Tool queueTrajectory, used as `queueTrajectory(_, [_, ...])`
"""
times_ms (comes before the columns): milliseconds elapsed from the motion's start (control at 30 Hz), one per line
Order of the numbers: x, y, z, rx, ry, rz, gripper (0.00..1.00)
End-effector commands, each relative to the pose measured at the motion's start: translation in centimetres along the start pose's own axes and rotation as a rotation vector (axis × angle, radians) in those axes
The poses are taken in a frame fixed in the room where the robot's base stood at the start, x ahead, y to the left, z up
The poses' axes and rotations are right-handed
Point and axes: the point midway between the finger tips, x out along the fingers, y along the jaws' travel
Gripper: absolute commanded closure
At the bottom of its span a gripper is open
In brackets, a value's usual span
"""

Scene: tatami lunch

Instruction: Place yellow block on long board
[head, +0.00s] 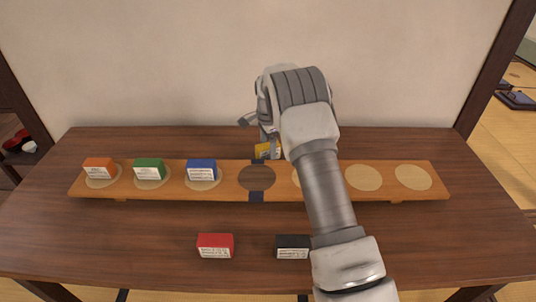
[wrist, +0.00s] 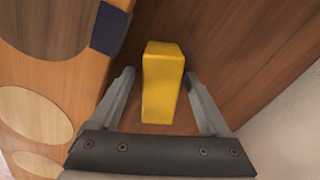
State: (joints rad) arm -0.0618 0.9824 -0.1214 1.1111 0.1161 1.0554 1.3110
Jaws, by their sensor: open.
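The yellow block (wrist: 161,85) stands on the table behind the long board (head: 310,192), near the wall. In the head view only a small part of the yellow block (head: 263,151) shows beside my gripper. My gripper (wrist: 164,88) is open, with one finger on each side of the block and visible gaps, so it does not grip it. In the head view my arm hides part of the board's right half. The board bears a row of round pale spots and one dark spot (head: 257,177) by a dark band.
Orange (head: 99,168), green (head: 149,169) and blue (head: 201,170) blocks sit on the board's left spots. A red block (head: 215,246) and a black block (head: 292,247) lie on the table in front. The wall (head: 180,60) rises close behind. The two rightmost spots are bare.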

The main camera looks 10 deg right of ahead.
Motion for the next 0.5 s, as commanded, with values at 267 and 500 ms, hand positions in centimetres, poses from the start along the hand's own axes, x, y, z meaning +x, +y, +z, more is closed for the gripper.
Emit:
queueTrajectory(267, [0.08,-0.03,0.00,0.000,0.000,-0.001,0.31])
queueTrajectory(500, [0.07,-0.03,0.00,0.000,0.000,-0.001,0.74])
